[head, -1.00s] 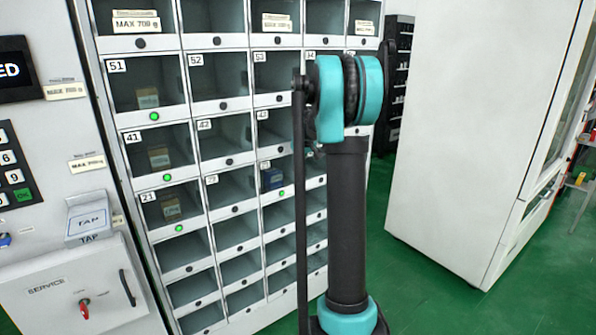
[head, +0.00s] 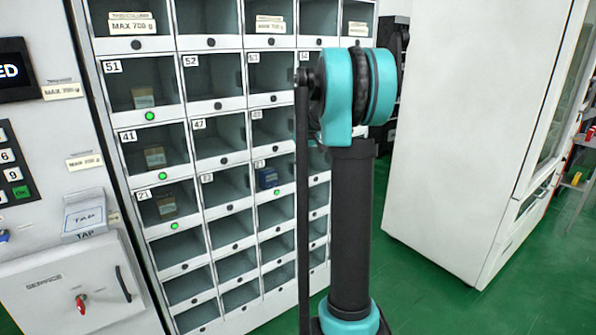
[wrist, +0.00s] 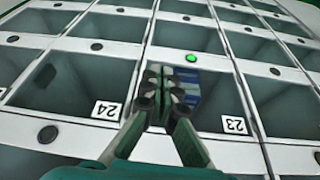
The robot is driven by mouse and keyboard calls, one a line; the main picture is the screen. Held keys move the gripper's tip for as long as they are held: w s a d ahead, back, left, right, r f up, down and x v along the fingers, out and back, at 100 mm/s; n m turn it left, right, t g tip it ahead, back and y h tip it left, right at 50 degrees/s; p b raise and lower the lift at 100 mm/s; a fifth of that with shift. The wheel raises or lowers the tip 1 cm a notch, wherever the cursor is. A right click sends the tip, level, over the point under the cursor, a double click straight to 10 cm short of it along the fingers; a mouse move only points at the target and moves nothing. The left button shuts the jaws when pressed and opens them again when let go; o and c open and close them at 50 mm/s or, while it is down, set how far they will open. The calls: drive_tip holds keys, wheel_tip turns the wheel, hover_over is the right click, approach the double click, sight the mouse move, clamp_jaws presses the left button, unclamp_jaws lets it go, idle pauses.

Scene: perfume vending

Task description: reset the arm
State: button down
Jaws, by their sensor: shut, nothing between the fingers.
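My gripper (wrist: 168,97) shows in the wrist view with its two fingertips together and nothing held between them. Just behind the fingertips is a blue box (wrist: 193,88), partly hidden by them. It sits in the compartment labelled 23. The box also shows in the head view (head: 267,178), resting in its compartment above a green light. In the head view my upright arm stands in front of the cabinet's right part, and my gripper is not visible there. I cannot tell whether the fingertips touch the box.
A white cabinet (head: 115,120) of open compartments fills the left and middle. Small boxes sit in compartments 51 (head: 143,98), 41 (head: 155,158) and 21 (head: 166,206). A large white machine (head: 480,130) stands at right. Green floor (head: 430,280) between them is clear.

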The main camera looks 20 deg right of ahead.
drive_tip(key=v, duration=0.6)
drive_tip(key=s+a+f, duration=0.4)
drive_tip(key=s+f, duration=0.3)
drive_tip(key=s, duration=0.5)
drive_tip(key=s+a+f+m, duration=0.1)
drive_tip(key=s+a+f, duration=0.3)
drive_tip(key=s+f, duration=0.4)
drive_tip(key=s+a+f+m+h, duration=0.1)
drive_tip(key=s+a+f, duration=0.3)
drive_tip(key=s, duration=1.2)
wheel_tip(320, 180, down, 4)
drive_tip(key=shift+s+a+f, duration=0.15)
drive_tip(key=shift+s+a, duration=0.1)
